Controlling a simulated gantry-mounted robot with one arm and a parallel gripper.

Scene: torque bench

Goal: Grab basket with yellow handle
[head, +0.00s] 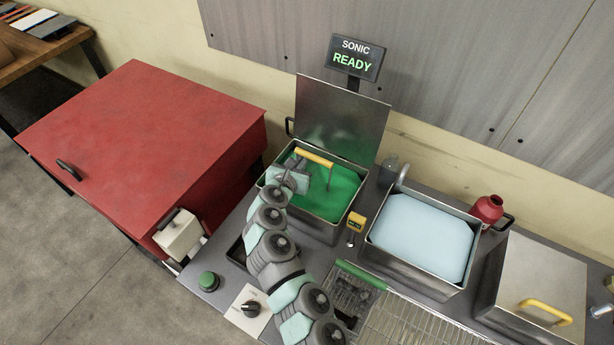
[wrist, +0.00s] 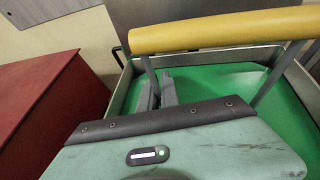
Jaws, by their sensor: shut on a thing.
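A basket's yellow handle (head: 314,157) stands over the open tank of green liquid (head: 338,190). One grey upright of the handle shows at its right end; the basket body is hidden below the liquid. In the wrist view the yellow handle (wrist: 215,30) crosses the top, with grey uprights at both sides. My gripper (head: 301,168) is at the handle's left part. In the wrist view its fingertips (wrist: 158,92) are closed at the left upright, below the yellow grip. The exact contact is partly hidden by my gripper's body.
The tank's raised metal lid (head: 341,118) stands behind it, below a sign reading "SONIC READY" (head: 355,57). A pale blue bath (head: 423,238) is to the right. A green-handled wire basket (head: 361,276) lies in front. A lid with another yellow handle (head: 545,311) and a red cabinet (head: 140,140) flank the bench.

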